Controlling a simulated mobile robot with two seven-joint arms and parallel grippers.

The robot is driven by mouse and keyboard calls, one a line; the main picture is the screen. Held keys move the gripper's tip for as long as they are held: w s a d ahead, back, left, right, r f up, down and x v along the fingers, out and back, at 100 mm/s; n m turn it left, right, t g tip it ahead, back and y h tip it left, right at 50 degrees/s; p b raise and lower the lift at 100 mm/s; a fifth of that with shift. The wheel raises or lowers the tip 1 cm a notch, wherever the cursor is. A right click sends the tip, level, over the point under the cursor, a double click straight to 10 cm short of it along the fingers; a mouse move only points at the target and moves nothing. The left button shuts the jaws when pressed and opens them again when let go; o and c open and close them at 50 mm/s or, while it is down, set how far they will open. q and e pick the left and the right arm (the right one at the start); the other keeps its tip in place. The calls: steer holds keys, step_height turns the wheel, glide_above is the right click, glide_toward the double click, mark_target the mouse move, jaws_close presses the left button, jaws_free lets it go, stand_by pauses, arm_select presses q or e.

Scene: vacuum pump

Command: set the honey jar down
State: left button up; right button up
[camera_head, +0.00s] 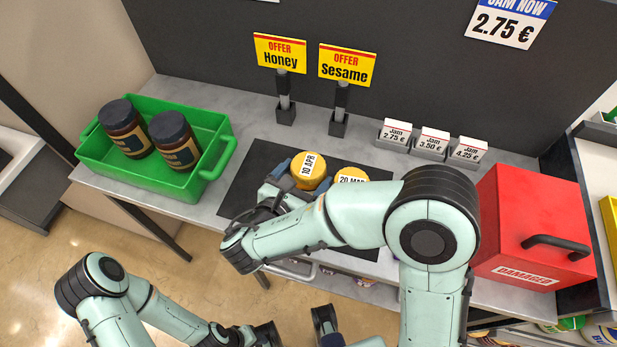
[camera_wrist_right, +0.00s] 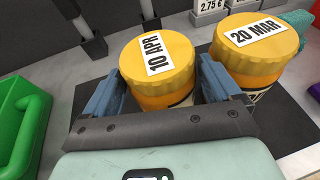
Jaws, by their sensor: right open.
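The honey jar (camera_head: 309,167) has a yellow lid marked "10 APR" and stands upright on the dark mat (camera_head: 245,190). It also shows in the right wrist view (camera_wrist_right: 157,62), where the palm hides its lower part. My right gripper (camera_head: 303,179) is open, with one blue-grey finger on each side of this jar. Whether the fingers touch it I cannot tell. A second yellow-lidded jar (camera_head: 351,175), marked "20 MAR", stands close on the right, partly behind my arm. My left arm is low at the bottom left, and its gripper (camera_head: 295,331) is partly cut off.
A green crate (camera_head: 150,178) with two dark-lidded jars stands on the left of the grey table. Honey (camera_head: 280,52) and Sesame (camera_head: 347,65) offer signs stand behind the mat. Small jam price cards (camera_head: 431,143) are at the back. A red "DAMAGED" box (camera_head: 530,215) stands right.

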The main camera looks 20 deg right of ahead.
steer(key=shift+w+d+f, duration=0.1)
steer(key=shift+w+d, duration=0.1)
steer(key=c, duration=1.2)
steer(key=shift+c, duration=0.2)
